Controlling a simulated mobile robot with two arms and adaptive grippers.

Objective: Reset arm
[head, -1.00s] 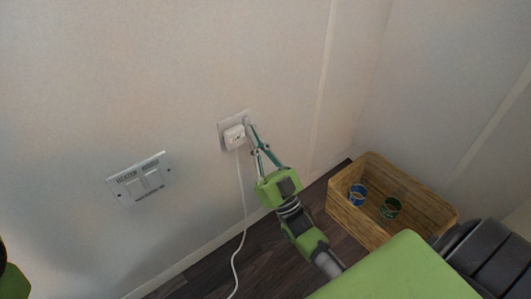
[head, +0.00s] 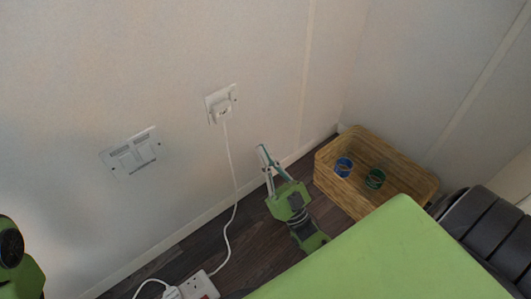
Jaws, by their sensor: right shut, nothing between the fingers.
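My right gripper (head: 262,149) is shut and empty. It stands away from the wall, to the right of the white cable and left of the wooden box. A white plug (head: 221,108) sits in the wall socket (head: 209,97), and its white cable (head: 231,165) hangs down to the floor. On the left edge a green and black part of my left arm (head: 15,255) shows; the left gripper's fingers are not in the picture.
A wooden box (head: 419,191) on the floor at right holds a blue ring-like item (head: 344,167) and a green one (head: 375,179). A double switch plate (head: 133,153) is on the wall. A white power strip (head: 199,286) lies on the dark floor (head: 262,243).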

